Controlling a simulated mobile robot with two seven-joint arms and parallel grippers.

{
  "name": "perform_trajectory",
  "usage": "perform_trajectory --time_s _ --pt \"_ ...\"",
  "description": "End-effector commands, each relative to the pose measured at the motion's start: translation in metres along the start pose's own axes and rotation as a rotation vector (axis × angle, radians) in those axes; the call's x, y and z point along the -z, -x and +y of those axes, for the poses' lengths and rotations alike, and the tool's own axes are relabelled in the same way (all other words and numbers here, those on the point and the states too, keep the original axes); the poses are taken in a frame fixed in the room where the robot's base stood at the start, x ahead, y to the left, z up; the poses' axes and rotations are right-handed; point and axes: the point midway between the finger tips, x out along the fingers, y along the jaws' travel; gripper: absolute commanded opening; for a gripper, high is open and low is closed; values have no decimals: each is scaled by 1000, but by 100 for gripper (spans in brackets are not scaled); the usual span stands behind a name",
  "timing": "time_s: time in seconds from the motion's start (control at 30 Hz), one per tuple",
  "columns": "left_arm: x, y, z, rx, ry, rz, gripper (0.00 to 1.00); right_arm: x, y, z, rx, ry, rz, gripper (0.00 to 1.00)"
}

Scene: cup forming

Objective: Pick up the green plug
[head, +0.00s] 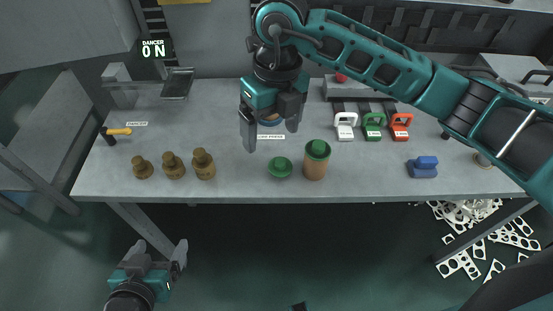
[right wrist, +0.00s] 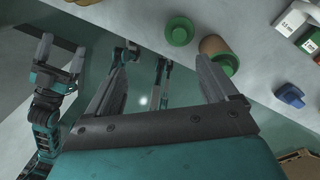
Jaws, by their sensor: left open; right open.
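Two green round pieces are in view, and I cannot tell for sure which is the plug. One green piece (head: 279,168) lies alone near the table's front edge; it also shows in the right wrist view (right wrist: 180,31). The other green piece (head: 318,149) sits on top of a brown cylinder (head: 315,171), just right of it. My right gripper (head: 270,128) is open and empty, above the table and behind the lone green piece in the head view. My left gripper (head: 160,252) is open and empty, low in front of the table at the left.
Several brass weights (head: 173,166) stand to the left on the grey table (head: 235,187). White (head: 345,126), green (head: 374,126) and red (head: 401,127) handled blocks stand behind, right. A blue block (head: 422,167) lies at the right. A yellow-handled tool (head: 118,131) is far left.

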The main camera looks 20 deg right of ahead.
Motion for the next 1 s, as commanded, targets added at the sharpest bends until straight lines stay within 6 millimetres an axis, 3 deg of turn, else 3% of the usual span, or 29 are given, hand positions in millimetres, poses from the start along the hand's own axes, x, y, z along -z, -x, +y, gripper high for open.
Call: perform_trajectory --time_s 0.1,0.2,0.5,0.77,1.0 --pt "0 -1 2 -4 0 2 84 -4 3 -18 92 -28 -11 86" --pt "0 -1 2 -6 0 2 84 -4 -10 -22 107 -34 -9 86" --pt "-5 -4 4 -9 2 -3 84 -4 -61 -27 102 -32 -10 86" --pt "-5 -5 4 -11 3 -2 84 -3 -77 -28 100 -30 -10 86" --pt "-9 -7 5 -14 5 -5 84 -1 -112 -33 100 -31 -9 86"
